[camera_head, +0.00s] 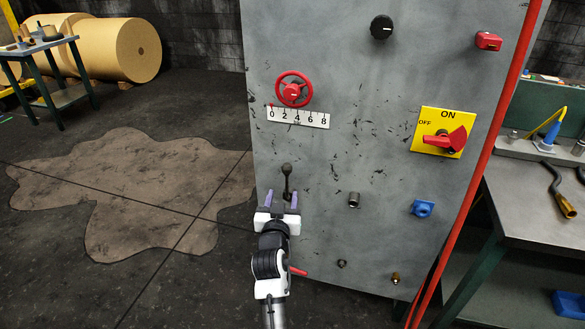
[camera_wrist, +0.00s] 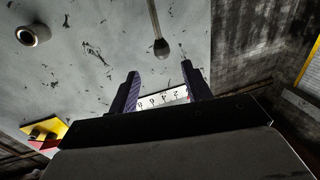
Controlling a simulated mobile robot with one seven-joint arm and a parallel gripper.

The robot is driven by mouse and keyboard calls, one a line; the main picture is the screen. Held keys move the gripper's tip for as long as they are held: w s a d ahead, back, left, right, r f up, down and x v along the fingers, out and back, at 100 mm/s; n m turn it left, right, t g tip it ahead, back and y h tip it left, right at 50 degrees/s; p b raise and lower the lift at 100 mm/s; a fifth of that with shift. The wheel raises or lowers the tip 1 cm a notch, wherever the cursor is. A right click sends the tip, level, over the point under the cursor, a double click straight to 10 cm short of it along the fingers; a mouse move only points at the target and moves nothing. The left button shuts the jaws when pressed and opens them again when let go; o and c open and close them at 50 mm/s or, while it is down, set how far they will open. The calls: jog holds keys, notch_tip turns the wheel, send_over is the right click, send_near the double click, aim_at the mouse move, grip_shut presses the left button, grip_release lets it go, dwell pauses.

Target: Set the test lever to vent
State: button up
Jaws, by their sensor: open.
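The black lever (camera_head: 287,182) with a round knob stands out from the grey panel (camera_head: 350,150), at its lower left. I read no vent label near it. My gripper (camera_head: 281,195) is open just below and in front of the lever, its two purple-lined fingers spread. In the wrist view the lever's knob (camera_wrist: 161,48) lies just beyond the fingertips (camera_wrist: 160,68), about midway between them. No contact is clear, and nothing is held. My gripper hides part of the panel's lower left.
Around the lever are a red handwheel (camera_head: 294,89) above a 0–8 scale (camera_head: 298,117), a metal stub (camera_head: 353,200), a blue knob (camera_head: 422,208) and a red ON/OFF switch (camera_head: 445,139). A red part (camera_head: 298,271) shows beside my wrist. A workbench (camera_head: 525,200) stands at right.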

aim_at(286, 174)
jog(key=w+p, duration=0.1)
jog(key=w, duration=0.3)
jog(key=w+d+p, duration=0.1)
jog(key=w, duration=0.7)
jog(key=shift+w+d+r+p, duration=0.1)
jog(key=shift+w+d+p, duration=0.1)
jog(key=shift+p, duration=0.2)
grip_shut()
